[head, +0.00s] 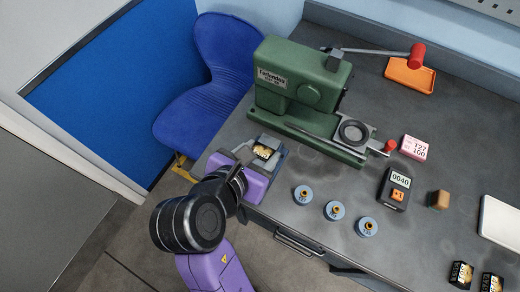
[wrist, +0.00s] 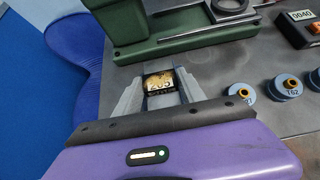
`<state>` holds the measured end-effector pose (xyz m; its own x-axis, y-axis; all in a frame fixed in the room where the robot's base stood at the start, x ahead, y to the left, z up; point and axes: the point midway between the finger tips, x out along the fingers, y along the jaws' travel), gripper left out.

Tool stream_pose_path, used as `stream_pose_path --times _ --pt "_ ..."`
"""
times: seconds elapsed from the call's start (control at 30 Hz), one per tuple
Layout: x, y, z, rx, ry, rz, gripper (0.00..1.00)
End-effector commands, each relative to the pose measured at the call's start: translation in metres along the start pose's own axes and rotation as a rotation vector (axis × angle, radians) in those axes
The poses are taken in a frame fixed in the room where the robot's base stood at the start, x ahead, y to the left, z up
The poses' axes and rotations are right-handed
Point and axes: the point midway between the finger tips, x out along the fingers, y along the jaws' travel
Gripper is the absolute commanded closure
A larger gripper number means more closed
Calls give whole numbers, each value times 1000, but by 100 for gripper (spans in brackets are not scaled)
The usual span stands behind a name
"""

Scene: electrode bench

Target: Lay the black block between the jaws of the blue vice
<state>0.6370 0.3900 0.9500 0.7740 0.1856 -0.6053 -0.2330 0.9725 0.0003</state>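The black block with a gold label (wrist: 158,84) is between the two light grey fingers of my gripper (wrist: 160,92), which meet its sides. In the head view the block (head: 264,152) is small at the left corner of the bench, in front of the green machine. A blue-grey body that looks like the vice (head: 280,163) is beside and under my gripper (head: 258,150). My purple hand covers much of it. The vice jaws cannot be made out clearly, nor whether the block touches them.
The green machine (head: 300,85) stands just behind. Several blue spools, among them one (head: 303,195), stand to the right. A black meter (head: 394,188) and other gold-labelled black blocks (head: 461,274) are farther right. A blue chair (head: 225,50) is at the left.

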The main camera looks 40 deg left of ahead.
Motion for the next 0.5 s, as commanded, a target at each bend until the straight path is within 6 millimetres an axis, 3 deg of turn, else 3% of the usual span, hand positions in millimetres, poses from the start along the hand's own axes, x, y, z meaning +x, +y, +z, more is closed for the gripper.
stream_pose_path --times 0.1,0.5 --pt "0 0 0 0 0 0 33" --pt "-6 1 3 0 -1 2 33"
